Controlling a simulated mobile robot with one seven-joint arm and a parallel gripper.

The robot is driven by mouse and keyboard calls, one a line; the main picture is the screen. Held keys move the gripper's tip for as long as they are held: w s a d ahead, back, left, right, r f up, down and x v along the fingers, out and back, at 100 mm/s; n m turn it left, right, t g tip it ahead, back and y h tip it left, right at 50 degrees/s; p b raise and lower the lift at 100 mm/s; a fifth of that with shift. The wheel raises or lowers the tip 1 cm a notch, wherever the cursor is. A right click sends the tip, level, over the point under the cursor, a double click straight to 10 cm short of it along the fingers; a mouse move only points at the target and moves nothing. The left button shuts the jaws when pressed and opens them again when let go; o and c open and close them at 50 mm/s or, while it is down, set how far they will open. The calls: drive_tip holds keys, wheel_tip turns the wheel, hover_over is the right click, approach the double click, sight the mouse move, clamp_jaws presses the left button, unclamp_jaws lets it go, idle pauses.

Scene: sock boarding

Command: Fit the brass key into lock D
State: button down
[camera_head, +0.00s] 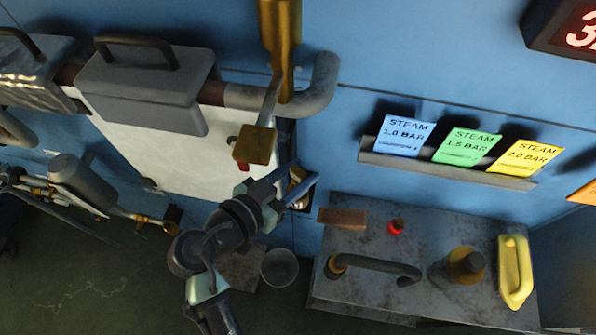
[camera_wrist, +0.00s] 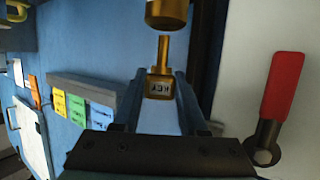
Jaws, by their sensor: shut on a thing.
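In the wrist view my gripper (camera_wrist: 160,84) is shut on the brass key (camera_wrist: 160,87), with one finger on each side of its square bow. The bow bears the word KEY, upside down in this view. The key's shaft points up in the picture toward a brass cylinder (camera_wrist: 166,14). The shaft's tip lies just below the cylinder's lower edge; I cannot tell whether they touch. No letter D shows, so I cannot tell whether this cylinder is lock D. In the head view my gripper (camera_head: 297,186) is beside the white panel, with the key mostly hidden.
A red handle (camera_wrist: 283,84) is right of my gripper in the wrist view. In the head view, a brass fitting with a lever (camera_head: 279,40) hangs above the white panel (camera_head: 190,165). Steam cards (camera_head: 467,145) stand on a ledge, above a grey bench (camera_head: 440,290).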

drive_tip(key=shift+f+b, duration=2.2)
drive_tip(key=shift+b, duration=0.05)
drive_tip(key=shift+c, duration=1.8)
unclamp_jaws()
drive_tip(key=shift+r, duration=0.1)
drive_tip(key=b+v, duration=0.2)
drive_tip(key=v, duration=1.1)
